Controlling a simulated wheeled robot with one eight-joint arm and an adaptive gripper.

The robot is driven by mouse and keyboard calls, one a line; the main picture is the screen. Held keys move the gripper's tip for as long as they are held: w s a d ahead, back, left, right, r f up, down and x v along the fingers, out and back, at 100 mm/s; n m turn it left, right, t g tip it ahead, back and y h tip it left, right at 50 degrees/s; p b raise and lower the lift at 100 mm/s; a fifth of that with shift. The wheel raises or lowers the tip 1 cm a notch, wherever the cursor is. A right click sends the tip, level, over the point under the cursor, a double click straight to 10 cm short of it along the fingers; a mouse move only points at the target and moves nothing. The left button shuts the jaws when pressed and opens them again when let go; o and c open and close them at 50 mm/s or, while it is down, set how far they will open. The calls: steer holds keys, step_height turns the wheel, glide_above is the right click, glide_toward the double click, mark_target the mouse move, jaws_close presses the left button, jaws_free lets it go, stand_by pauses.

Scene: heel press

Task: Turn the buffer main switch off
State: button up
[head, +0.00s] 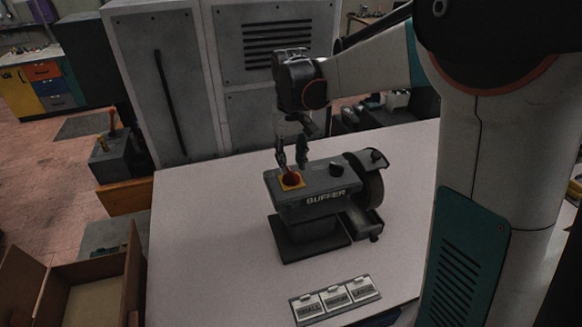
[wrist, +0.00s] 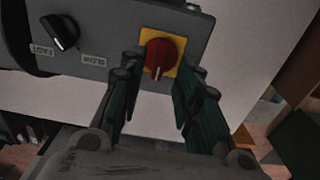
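The buffer (head: 318,205) is a dark grey machine on the light table, with "BUFFER" on its front and a wheel (head: 371,190) at its right. Its red rotary switch (head: 291,179) sits on a yellow plate on the top left. In the wrist view the red knob (wrist: 162,56) shows a pale mark at its lower edge, pointing down in the picture. My gripper (head: 292,160) is just above the switch, fingers pointing down. In the wrist view my gripper (wrist: 160,88) is open, with one finger to each side of the knob; contact cannot be told.
A black dial (wrist: 60,32) with FAST and SLOW labels is on the same panel. A plate with several labelled tiles (head: 336,299) lies at the table's front. An open box (head: 85,290) stands left of the table. Grey cabinets (head: 170,80) stand behind.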

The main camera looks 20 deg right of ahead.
mark_target(291, 173)
step_height(291, 173, up, 8)
steer(key=shift+r, duration=0.2)
stand_by(0.3)
step_height(291, 173, down, 12)
steer(key=p, duration=0.5)
steer(key=shift+p, duration=0.4)
jaws_close()
